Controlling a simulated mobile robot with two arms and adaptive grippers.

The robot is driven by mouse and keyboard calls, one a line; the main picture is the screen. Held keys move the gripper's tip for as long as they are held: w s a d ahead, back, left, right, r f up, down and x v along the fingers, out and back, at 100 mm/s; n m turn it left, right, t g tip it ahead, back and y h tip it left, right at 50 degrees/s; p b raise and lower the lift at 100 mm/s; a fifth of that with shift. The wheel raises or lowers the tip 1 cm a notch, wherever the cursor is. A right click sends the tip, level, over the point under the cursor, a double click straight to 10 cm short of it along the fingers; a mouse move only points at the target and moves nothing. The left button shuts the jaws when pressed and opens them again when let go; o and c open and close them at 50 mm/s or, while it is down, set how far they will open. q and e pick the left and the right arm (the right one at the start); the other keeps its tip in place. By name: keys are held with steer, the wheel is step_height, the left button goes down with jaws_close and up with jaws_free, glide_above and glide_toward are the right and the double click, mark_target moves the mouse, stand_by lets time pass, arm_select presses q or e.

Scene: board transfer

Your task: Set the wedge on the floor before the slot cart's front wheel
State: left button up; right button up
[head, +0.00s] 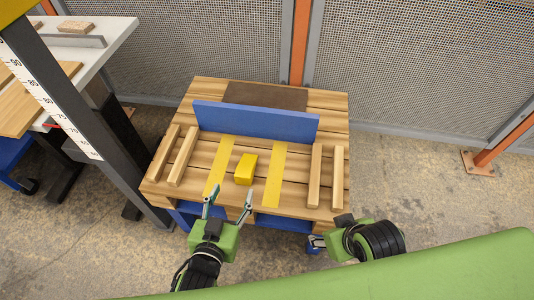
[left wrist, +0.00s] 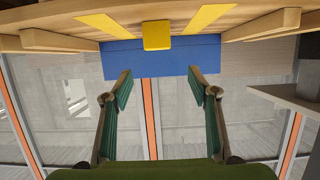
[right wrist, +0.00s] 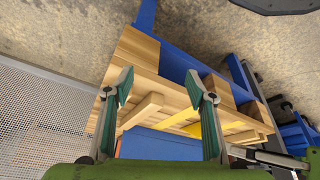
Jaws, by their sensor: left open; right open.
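The yellow wedge (head: 246,169) lies on the wooden deck of the slot cart (head: 229,189), between two yellow stripes; it also shows in the left wrist view (left wrist: 156,35). My left gripper (head: 229,198) is open and empty at the deck's front edge, just short of the wedge. Its open fingers (left wrist: 159,75) show apart in the left wrist view. My right gripper (head: 322,240) is low by the cart's front right corner; its fingers (right wrist: 160,82) are apart and empty in the right wrist view. A blue caster (head: 314,250) at that corner is partly hidden.
A blue upright board (head: 256,121) stands across the deck behind the wedge, with wooden rails (head: 314,175) at both sides. A white table (head: 100,45) and dark post (head: 75,105) stand left. Mesh fencing (head: 420,65) closes the back. Concrete floor (head: 420,190) is clear at right.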

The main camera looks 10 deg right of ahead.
mark_target(243, 176)
arm_select(q)
steer(key=w+f, duration=0.1)
steer(key=w+d+f+b, duration=0.1)
steer(key=shift+w+d+f, duration=0.2)
steer(key=shift+w+d, duration=0.05)
steer(key=shift+w, duration=0.05)
steer(key=shift+g, duration=0.3)
steer(key=b+x, duration=0.1)
steer(key=x, duration=0.4)
steer(key=shift+w, duration=0.15)
steer(key=shift+w+f, duration=0.1)
steer(key=shift+w, duration=0.05)
steer(key=b+x, duration=0.2)
steer(key=x, duration=0.3)
arm_select(e)
steer(key=w+t, duration=0.1)
steer(key=w, duration=0.1)
steer(key=w+a+r+t, duration=0.1)
steer(key=w, duration=0.2)
steer(key=w+r+t+y, duration=0.1)
steer(key=w, duration=0.1)
steer(key=shift+w+a+r+t, duration=0.25)
steer(key=shift+a+t, duration=0.05)
steer(key=shift+t, duration=0.1)
steer(key=shift+w+r, duration=0.15)
arm_select(q)
steer(key=c, duration=1.3)
